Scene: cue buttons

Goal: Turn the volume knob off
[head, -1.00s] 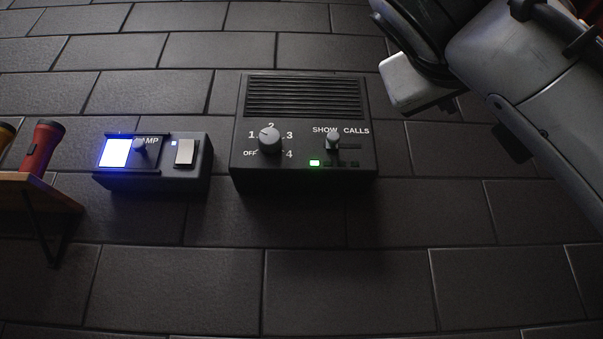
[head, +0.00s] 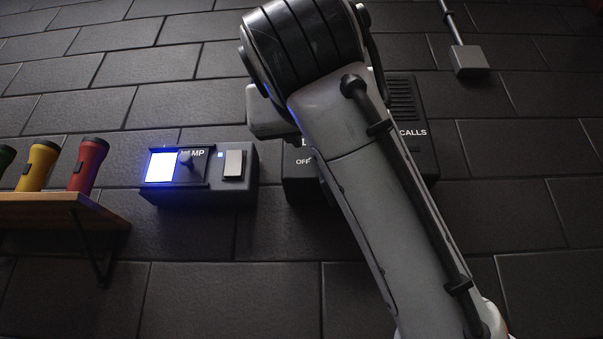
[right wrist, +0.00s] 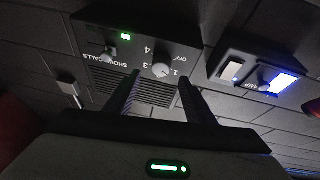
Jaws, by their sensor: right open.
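I cannot tell how far the tips are from the panel. In the head view my right arm hides the knob and most of the box (head: 427,160). My left gripper is not in view.
The SHOW CALLS slider (right wrist: 108,53) and a green light (right wrist: 125,37) are on the same box. A lamp box (head: 230,191) with a lit blue-white panel is to its left in the head view. A wooden shelf (head: 60,211) holds several flashlights, including a red one (head: 88,164).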

